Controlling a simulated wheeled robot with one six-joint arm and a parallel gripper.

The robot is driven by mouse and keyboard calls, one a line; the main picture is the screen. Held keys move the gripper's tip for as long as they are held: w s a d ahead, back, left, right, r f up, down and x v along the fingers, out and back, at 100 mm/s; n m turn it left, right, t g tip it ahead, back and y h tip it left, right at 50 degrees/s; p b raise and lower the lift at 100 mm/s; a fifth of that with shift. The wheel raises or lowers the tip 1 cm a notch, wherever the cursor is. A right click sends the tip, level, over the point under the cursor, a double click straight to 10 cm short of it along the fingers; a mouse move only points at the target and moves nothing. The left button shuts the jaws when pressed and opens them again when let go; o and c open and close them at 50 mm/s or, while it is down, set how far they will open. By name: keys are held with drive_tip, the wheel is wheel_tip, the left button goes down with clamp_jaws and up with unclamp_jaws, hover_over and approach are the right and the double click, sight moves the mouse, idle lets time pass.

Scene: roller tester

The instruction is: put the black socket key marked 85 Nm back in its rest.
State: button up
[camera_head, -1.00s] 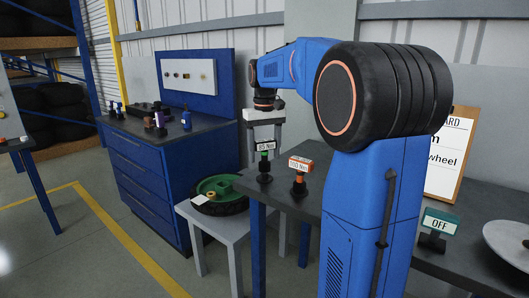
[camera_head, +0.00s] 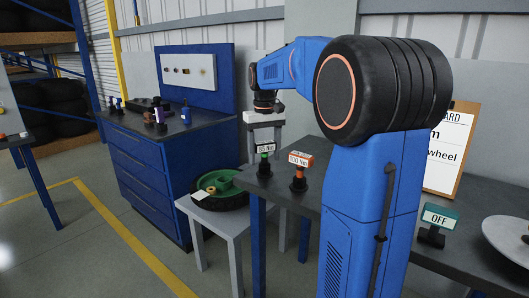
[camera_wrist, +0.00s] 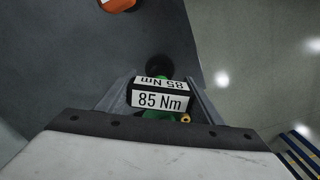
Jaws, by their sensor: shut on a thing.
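The black socket key marked 85 Nm (camera_head: 264,149) is upright under my gripper (camera_head: 264,138) at the left end of the grey bench. In the wrist view my gripper (camera_wrist: 160,92) is shut on the key's black head (camera_wrist: 160,99), with one finger on each side of its white labels. Green shows below the head. A dark round base (camera_head: 264,172) is at the key's foot, seemingly its rest; it shows partly in the wrist view (camera_wrist: 158,66). The key's lower end is mostly hidden, so I cannot tell whether it is fully seated.
An orange key marked 100 Nm (camera_head: 300,160) stands close by on the right. A teal OFF key (camera_head: 439,217) stands farther right on the bench (camera_head: 468,205). A small table (camera_head: 226,222) with a wheel is at the left, below the bench, before a blue cabinet (camera_head: 150,165).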

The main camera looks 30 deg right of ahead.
drive_tip(key=shift+f, duration=0.2)
drive_tip(key=o, duration=1.9)
drive_tip(key=shift+r, duration=0.1)
wheel_tip(320, 180, up, 17)
drive_tip(key=shift+r, duration=0.15)
drive_tip(key=s+a+f+n+t, duration=0.1)
drive_tip(key=s+a+f, duration=0.45)
drive_tip(key=s, duration=0.25)
drive_tip(key=s+a+f+t, duration=0.1)
drive_tip(key=s+a+f, duration=0.45)
drive_tip(key=s, duration=0.25)
drive_tip(key=s+a+f+t, duration=0.1)
drive_tip(key=s+f, duration=0.3)
drive_tip(key=f, duration=0.2)
drive_tip(key=s+a+f+t, duration=0.1)
drive_tip(key=s+a+f, duration=0.1)
drive_tip(key=s+f, duration=0.3)
drive_tip(key=s+a+f+n, duration=0.1)
drive_tip(key=s+f, duration=0.4)
drive_tip(key=f, duration=0.2)
drive_tip(key=shift+s+a+t, duration=0.1)
drive_tip(key=shift+a+t, duration=0.3)
